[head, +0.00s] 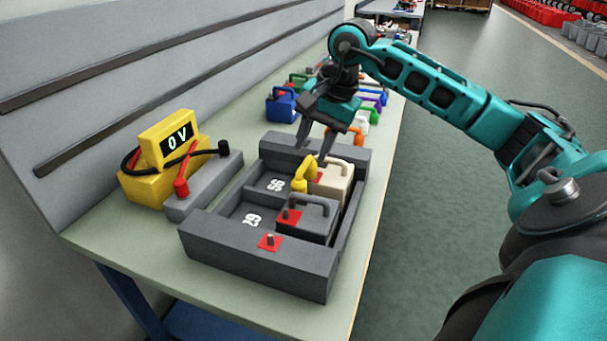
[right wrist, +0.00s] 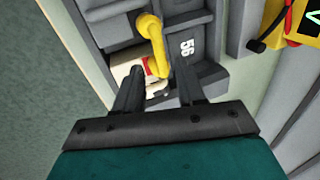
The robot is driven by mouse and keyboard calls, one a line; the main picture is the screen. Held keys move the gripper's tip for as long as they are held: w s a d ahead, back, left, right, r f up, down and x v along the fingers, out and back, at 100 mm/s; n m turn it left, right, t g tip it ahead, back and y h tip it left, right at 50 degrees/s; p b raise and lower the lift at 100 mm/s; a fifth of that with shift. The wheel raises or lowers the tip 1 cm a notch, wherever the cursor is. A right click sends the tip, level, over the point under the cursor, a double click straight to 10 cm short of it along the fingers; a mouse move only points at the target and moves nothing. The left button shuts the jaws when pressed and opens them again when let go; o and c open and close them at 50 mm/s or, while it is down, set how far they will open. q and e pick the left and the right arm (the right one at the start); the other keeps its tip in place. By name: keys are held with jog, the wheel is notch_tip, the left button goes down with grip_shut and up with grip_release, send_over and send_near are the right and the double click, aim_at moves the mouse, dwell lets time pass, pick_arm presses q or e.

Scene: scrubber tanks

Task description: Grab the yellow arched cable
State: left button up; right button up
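The yellow arched cable (head: 304,174) sits on the dark grey tray, beside the cream block (head: 333,180) with a handle and a red patch. In the right wrist view the yellow cable (right wrist: 152,42) shows just ahead of the fingertips, roughly in line with the gap between them. My right gripper (head: 311,153) is open, fingers pointing down just above the cable; the right wrist view shows its two fingers (right wrist: 157,68) apart with no cable clearly held. My left gripper is not in view.
The dark grey tray (head: 255,262) also holds a grey handled block (head: 308,220). A yellow meter reading 0 V (head: 167,140) with red and black probes stands left. Several coloured blocks, including a blue one (head: 281,104), stand behind. A grey panel borders the bench's left side.

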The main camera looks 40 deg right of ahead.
aim_at(306, 163)
jog(key=shift+x, duration=3)
jog(key=shift+a, duration=0.15)
jog(key=shift+r, duration=0.1)
grip_shut()
